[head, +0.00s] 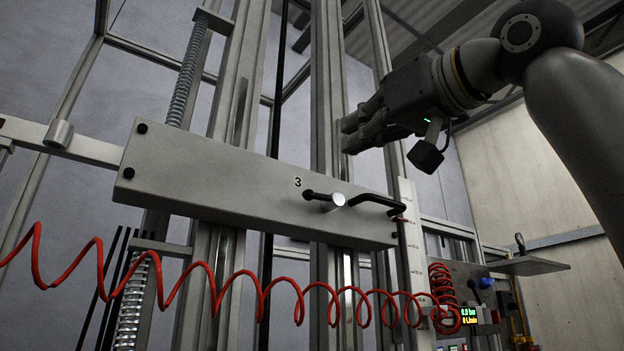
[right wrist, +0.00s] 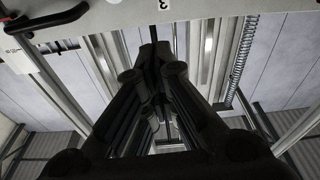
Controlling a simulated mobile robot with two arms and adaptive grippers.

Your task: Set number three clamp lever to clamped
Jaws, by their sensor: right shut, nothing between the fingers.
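My left gripper is not in view.
A coiled red hose (head: 245,297) sags in front of the frame below the beam. Upright metal posts (head: 328,90) stand behind the beam. A spring (head: 188,75) is at upper left. A control panel with a lit display (head: 468,312) is at lower right.

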